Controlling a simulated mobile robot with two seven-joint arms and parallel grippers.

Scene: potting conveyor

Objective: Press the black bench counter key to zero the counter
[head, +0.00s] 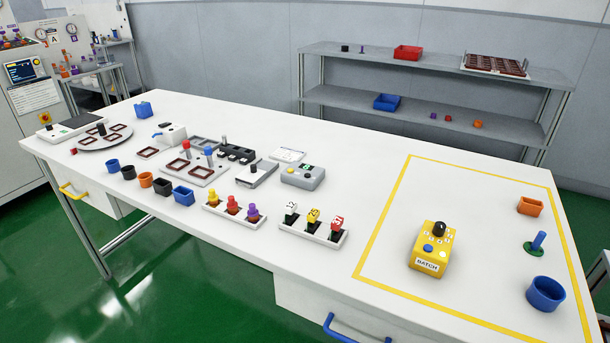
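Neither of my grippers is in the head view. A grey box (303,177) with small coloured marks on its top stands near the middle of the white table. Just left of it is a low grey device (257,174) with a small dark part on top.
A yellow BATCH box (431,250) with a black knob stands inside a yellow outline at right. A blue cup (545,294) and an orange bin (530,206) are there too. Racks with coloured pegs (234,209) and tagged pieces (313,224) line the front middle.

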